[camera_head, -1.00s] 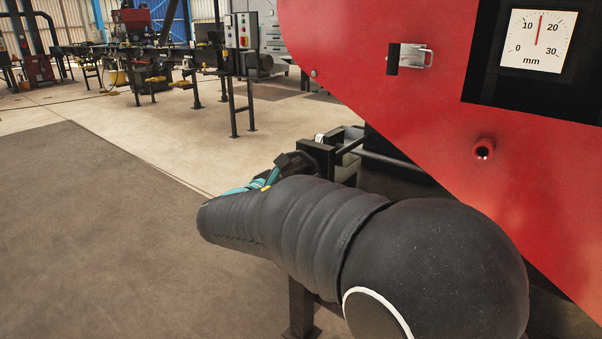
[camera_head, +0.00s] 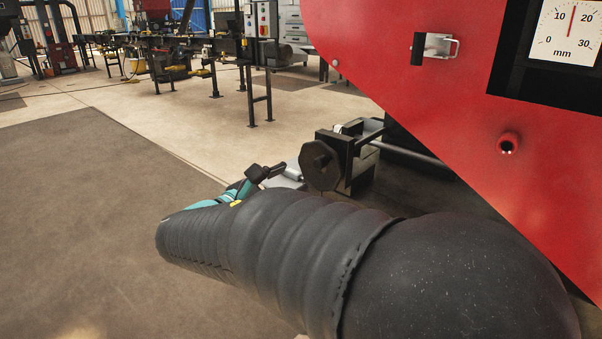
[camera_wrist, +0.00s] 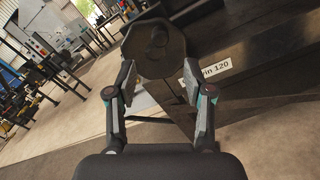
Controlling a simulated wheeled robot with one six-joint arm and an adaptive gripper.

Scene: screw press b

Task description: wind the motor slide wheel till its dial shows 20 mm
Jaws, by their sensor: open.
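The motor slide wheel (camera_head: 320,165) is a dark many-sided disc on the end of a black slide block. It also shows in the wrist view (camera_wrist: 155,48), ahead of my fingers. The dial (camera_head: 566,33) on the red press has a red needle between 10 and 20, near 15 mm. My gripper (camera_head: 272,172) is just left of the wheel and apart from it in the head view. In the wrist view its fingers (camera_wrist: 158,78) are spread, with the wheel's lower part framed between and beyond the tips. My arm hides part of the gripper in the head view.
A rod (camera_head: 412,153) runs from the slide block toward the press. Open floor (camera_head: 90,220) lies to the left.

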